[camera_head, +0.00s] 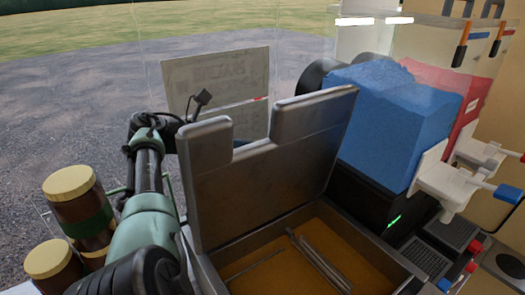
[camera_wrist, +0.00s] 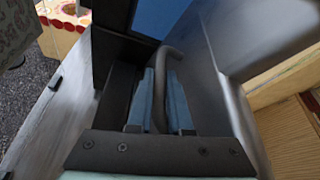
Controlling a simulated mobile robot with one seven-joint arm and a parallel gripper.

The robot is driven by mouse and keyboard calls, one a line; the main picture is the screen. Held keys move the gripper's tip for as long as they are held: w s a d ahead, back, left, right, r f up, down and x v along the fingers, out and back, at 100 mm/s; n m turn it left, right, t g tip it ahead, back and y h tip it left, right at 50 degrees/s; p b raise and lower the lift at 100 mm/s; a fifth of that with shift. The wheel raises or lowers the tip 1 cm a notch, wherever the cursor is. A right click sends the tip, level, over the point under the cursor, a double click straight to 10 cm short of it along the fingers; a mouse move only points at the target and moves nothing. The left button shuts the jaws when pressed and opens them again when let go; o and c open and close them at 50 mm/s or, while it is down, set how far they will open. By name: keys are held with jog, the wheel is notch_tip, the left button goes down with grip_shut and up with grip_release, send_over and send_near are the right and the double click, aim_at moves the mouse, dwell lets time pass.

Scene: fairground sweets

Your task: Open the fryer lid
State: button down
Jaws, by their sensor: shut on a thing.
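The grey fryer lid (camera_head: 262,185) stands raised, close to upright, at the back of the fryer in the head view. The fryer (camera_head: 215,272) is open below it, with orange-brown oil or floor and thin metal rods inside. In the wrist view my gripper (camera_wrist: 160,88) has its two blue fingers on either side of the curved grey lid handle (camera_wrist: 168,58) and is shut on it. The lid's dark face (camera_wrist: 210,80) is beside the fingers there. In the head view my arm reaches behind the lid, and the lid hides the gripper.
A slush machine with a blue tank (camera_head: 385,110) and a red tank (camera_head: 460,95) stands close on the right. Brown jars (camera_head: 80,205) with yellow lids stand at the left, near my arm. A sign panel (camera_head: 217,85) is behind the lid. Open ground lies beyond.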

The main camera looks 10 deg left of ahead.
jog(key=shift+w+a+f, duration=0.1)
jog(key=shift+a+f, duration=0.05)
jog(key=shift+f, duration=0.15)
dwell(0.4)
jog(key=c, duration=1.2)
grip_release()
jog(key=shift+o, duration=0.4)
jog(key=shift+r, duration=0.1)
